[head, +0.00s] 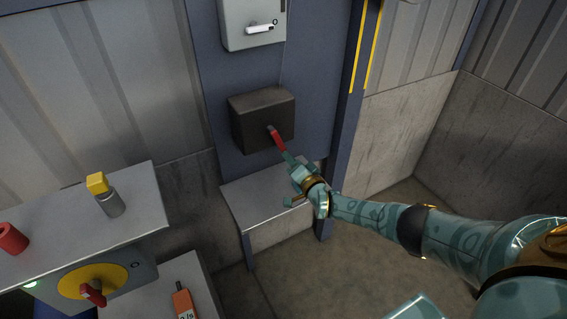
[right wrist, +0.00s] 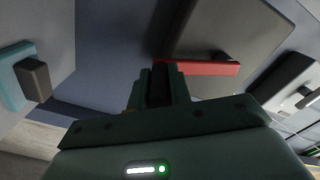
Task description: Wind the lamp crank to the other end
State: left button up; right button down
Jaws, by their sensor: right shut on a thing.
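The crank shows as a red handle (head: 275,138) on the front of a dark box (head: 262,108), which is fixed to a blue wall post. The handle slants down and to the right from its pivot. My right gripper (head: 287,157) is shut on the handle's lower end. In the right wrist view the red handle (right wrist: 210,68) runs out to the right from between the fingers (right wrist: 160,75), in front of the dark box (right wrist: 225,35). The fingers hide the gripped end. My left gripper is not in view.
A grey switch box (head: 252,14) with a white handle is above. A grey ledge (head: 262,190) lies just below the crank. A red knob (head: 93,291) sits on a yellow disc below.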

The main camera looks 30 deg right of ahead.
jog(key=d+r+n+p, duration=0.2)
jog(key=d+r+p, duration=0.1)
jog(key=d+r, duration=0.3)
jog(key=shift+w+r+n+p, duration=0.15)
jog(key=shift+r+n+p, duration=0.1)
jog(key=shift+n+p, duration=0.15)
jog(key=shift+r, duration=0.2)
dwell(0.6)
dwell(0.5)
jog(key=c, duration=1.3)
grip_release()
jog(key=shift+a, duration=0.2)
